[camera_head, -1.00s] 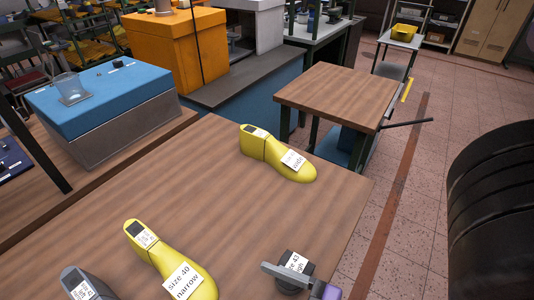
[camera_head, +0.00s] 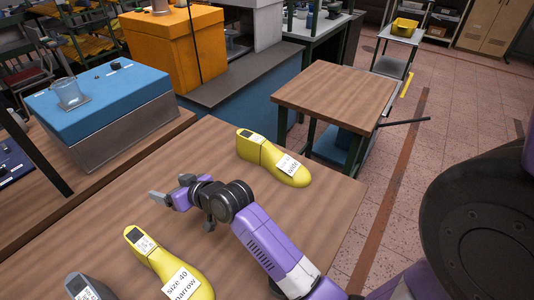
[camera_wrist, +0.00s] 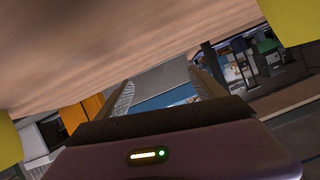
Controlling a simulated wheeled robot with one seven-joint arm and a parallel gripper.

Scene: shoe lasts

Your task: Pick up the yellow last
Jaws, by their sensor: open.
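Two yellow lasts show in the head view. One yellow last (camera_head: 268,157) lies near the table's far right edge, its label partly readable as "wide". The other yellow last (camera_head: 165,264), labelled "size 40 narrow", lies at the near side, its toe near the picture's bottom. My gripper (camera_head: 170,191) reaches left between them, above the table, touching neither as far as I can tell. Its fingers (camera_wrist: 162,80) are apart and empty in the wrist view. Yellow surfaces also show there at the upper right (camera_wrist: 290,18) and left edge (camera_wrist: 8,142), cut off.
A grey last (camera_head: 86,288) lies at the bottom left, cut off. The wooden table (camera_head: 215,137) is clear around the far last. A blue-topped box (camera_head: 100,95) stands beyond the table's left. A smaller wooden table (camera_head: 335,92) stands behind.

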